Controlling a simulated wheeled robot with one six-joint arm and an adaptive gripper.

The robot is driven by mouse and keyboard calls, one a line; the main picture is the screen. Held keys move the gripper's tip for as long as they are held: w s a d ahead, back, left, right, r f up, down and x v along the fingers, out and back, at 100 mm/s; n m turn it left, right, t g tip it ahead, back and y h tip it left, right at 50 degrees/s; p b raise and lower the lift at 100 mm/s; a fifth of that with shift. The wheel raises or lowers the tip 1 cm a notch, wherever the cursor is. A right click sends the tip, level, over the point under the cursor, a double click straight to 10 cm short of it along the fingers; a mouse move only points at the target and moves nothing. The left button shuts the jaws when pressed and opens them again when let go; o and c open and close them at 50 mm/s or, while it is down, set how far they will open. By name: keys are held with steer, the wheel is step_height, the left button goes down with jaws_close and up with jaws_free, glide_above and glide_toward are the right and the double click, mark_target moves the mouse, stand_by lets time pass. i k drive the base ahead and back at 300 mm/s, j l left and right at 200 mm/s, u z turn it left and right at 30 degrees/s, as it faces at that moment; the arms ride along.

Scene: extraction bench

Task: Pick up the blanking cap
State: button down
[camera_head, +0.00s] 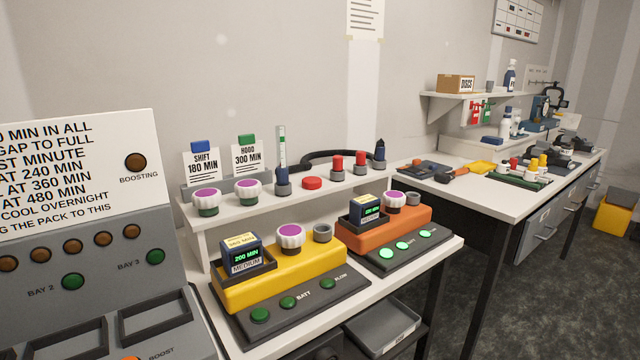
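A low round red cap (312,183) lies on the raised white shelf, between grey holders; it looks like the blanking cap, though no label confirms this. Other cap-like things are near it: two purple-topped white-and-green caps (207,201) stand at the shelf's left. A purple-and-white ribbed cap (290,236) sits on the yellow unit (285,278), and a similar one (395,201) sits on the orange unit (385,235). Each unit also has a grey ring-shaped port (322,232) beside its cap. My gripper is not in view.
Grey holders with red plugs (337,163), a clear tube (282,148) and a dark blue nozzle (380,150) stand near the red cap. A black hose (330,155) curves behind. Sign cards (201,163) stand left. A sloped charging panel (80,250) fills the lower left.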

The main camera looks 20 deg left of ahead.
mark_target(311, 183)
steer(key=i+u, duration=0.1)
steer(key=u, duration=0.4)
steer(key=i+l+u, duration=0.1)
steer(key=u, duration=0.35)
steer(key=l+u, duration=0.25)
steer(key=u, duration=0.25)
steer(key=i+l+u, duration=0.2)
steer(key=l, duration=0.3)
steer(key=l+u, duration=0.2)
steer(key=l, duration=0.3)
steer(key=i+l+u, duration=0.25)
steer(key=l, duration=1.05)
steer(key=k, duration=0.05)
